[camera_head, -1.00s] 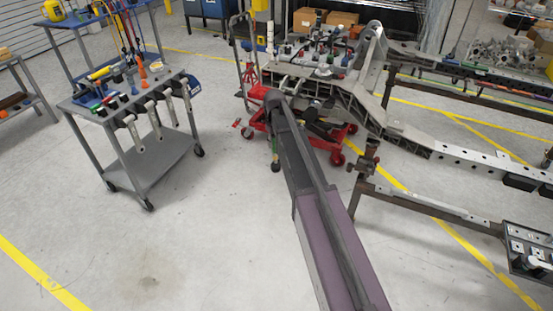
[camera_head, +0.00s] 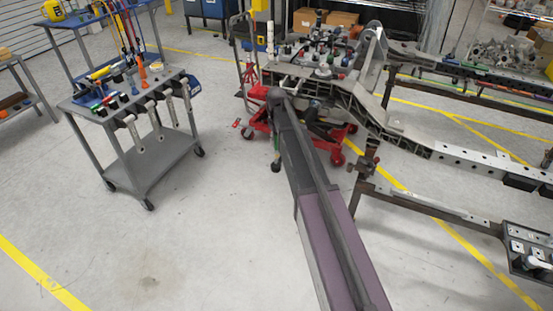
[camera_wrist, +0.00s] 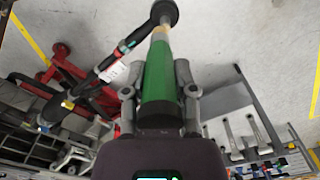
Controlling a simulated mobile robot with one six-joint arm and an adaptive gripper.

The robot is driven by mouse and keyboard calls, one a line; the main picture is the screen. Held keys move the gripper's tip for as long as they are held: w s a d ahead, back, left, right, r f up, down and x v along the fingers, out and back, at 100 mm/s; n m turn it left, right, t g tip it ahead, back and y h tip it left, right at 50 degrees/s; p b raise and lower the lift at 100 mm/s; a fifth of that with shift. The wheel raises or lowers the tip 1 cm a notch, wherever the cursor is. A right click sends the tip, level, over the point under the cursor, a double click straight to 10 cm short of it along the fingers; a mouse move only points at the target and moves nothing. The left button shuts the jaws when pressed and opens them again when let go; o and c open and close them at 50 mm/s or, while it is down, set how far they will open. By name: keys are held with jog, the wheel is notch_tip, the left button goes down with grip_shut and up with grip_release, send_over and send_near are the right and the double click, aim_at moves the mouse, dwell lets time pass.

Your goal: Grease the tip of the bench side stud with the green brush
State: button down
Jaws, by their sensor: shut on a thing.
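My gripper (camera_wrist: 157,95) is shut on the green brush (camera_wrist: 158,78), its two grey fingers on either side of the tapered green handle. The brush's round black end (camera_wrist: 163,13) points away from the gripper, over the grey floor. My arm hides most of the gripper there. I cannot pick out the bench side stud; the metal chassis fixture (camera_head: 400,136) stands to the right of my arm.
A red floor jack (camera_head: 258,124) stands under the fixture's near end, behind my arm; it also shows in the wrist view (camera_wrist: 62,62). A grey tool cart (camera_head: 152,176) stands at left with hanging tools.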

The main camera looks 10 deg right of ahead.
jog(key=shift+s, duration=0.15)
jog(key=shift+s+a, duration=0.5)
jog(key=shift+s, duration=0.05)
dwell(0.7)
jog(key=shift+r+p, duration=3)
